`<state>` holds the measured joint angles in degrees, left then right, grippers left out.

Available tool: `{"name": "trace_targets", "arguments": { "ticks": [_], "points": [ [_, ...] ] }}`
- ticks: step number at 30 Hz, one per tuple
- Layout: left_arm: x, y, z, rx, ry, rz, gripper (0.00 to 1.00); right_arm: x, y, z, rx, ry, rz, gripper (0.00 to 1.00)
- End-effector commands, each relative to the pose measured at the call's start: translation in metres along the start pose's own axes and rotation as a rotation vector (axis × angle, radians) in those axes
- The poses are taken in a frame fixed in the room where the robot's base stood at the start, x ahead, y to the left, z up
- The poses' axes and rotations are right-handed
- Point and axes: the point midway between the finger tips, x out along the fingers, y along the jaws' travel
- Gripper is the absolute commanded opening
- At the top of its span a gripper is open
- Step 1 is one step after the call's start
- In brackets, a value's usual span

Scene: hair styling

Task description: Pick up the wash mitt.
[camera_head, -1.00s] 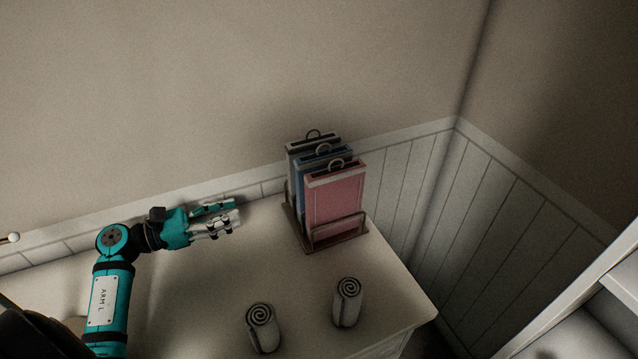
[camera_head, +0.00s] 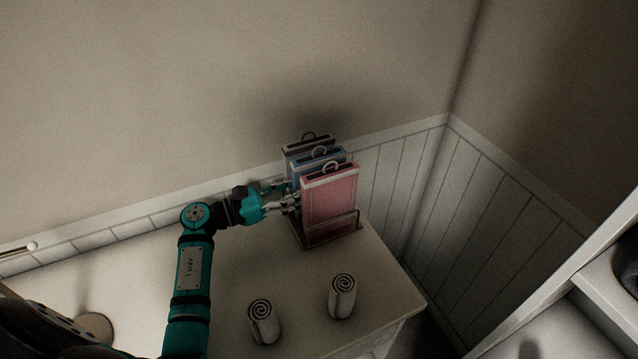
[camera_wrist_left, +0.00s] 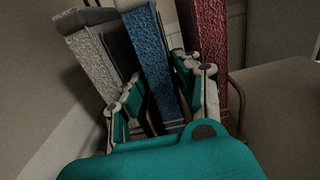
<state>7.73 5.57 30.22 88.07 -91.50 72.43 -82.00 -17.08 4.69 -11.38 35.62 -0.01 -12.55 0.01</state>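Three flat wash mitts with hanging loops stand upright side by side in a wire rack (camera_head: 333,238): a grey one (camera_head: 294,151), a blue one (camera_head: 306,167) and a pink one (camera_head: 330,203). In the left wrist view the grey mitt (camera_wrist_left: 102,60), blue mitt (camera_wrist_left: 152,50) and red-looking pink mitt (camera_wrist_left: 212,35) show their rough edges. My left gripper (camera_head: 288,197) is at the rack's left side. Its fingers (camera_wrist_left: 163,75) are open, one on each side of the blue mitt; whether they touch it is unclear. The pink mitt partly hides the fingertips in the head view. My right gripper is not in view.
Two rolled white towels, one left (camera_head: 263,321) and one right (camera_head: 342,296), stand on the pale counter (camera_head: 388,290) in front of the rack. The wall is close behind. Counter space left of the towels is partly taken by my left arm.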

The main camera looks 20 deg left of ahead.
Motion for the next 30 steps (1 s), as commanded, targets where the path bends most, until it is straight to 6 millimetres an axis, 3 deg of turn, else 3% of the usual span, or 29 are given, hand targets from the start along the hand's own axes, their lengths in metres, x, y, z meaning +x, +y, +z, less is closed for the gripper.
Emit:
{"name": "trace_targets", "arguments": {
  "ticks": [4, 11, 18, 30],
  "points": [
    [0.0118, -0.0003, 0.0004, -0.001, -0.001, 0.000, 0.33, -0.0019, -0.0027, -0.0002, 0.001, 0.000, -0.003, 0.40],
    [0.0121, -0.0002, -0.0002, 0.001, 0.001, 0.000, 0.31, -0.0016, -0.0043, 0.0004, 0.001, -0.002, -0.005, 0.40],
    [0.0118, -0.0002, -0.0001, 0.001, 0.001, 0.000, 0.00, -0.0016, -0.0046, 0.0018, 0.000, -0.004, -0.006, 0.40],
    [0.0116, 0.0002, 0.0052, 0.004, 0.001, 0.000, 0.00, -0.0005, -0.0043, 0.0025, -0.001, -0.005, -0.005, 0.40]
  ]
}}
